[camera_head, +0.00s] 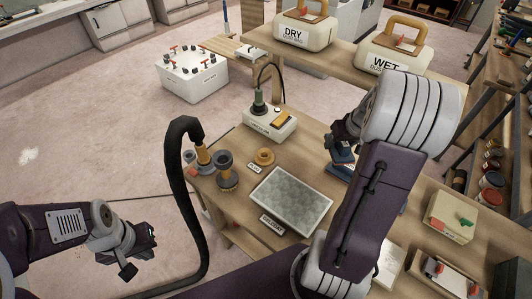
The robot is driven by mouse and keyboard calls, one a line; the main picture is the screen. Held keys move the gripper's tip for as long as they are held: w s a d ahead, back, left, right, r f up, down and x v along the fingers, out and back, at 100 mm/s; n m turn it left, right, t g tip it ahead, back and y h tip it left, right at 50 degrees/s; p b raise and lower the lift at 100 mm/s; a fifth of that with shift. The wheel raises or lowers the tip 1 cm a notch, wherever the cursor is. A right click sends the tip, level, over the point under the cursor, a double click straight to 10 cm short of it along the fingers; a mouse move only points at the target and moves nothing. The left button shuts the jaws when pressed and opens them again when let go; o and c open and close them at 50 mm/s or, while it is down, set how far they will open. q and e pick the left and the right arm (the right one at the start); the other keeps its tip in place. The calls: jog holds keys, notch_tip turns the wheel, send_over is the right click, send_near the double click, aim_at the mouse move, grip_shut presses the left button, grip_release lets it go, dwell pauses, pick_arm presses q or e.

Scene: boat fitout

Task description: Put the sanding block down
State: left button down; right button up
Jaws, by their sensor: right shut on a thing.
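My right gripper (343,140) is over the wooden workbench (316,133), partly hidden behind its own arm. It is shut on a dark blue block (343,160), which I take to be the sanding block. The block is only partly visible, and I cannot tell whether its underside touches the bench. My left gripper (141,252) is off to the left of the bench, over the floor, with its fingers apart and nothing between them.
A black hose (172,170) arches left. DRY (303,32) and WET (392,57) boxes stand at the back.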

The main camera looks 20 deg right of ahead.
jog(key=shift+r, duration=0.1)
jog(key=shift+w+a, duration=0.1)
jog(key=p, duration=0.3)
send_over(305, 151)
jog(key=f, duration=0.7)
jog(key=shift+s, duration=0.35)
notch_tip(305, 151, down, 4)
jog(key=shift+r+b, duration=0.1)
jog(key=shift+b, duration=0.4)
jog(key=shift+s+f+b, duration=0.1)
jog(key=shift+f+b, duration=0.3)
jog(key=o, duration=1.2)
jog(key=shift+a, duration=0.15)
jog(key=shift+o, duration=0.5)
jog(key=shift+s, duration=0.15)
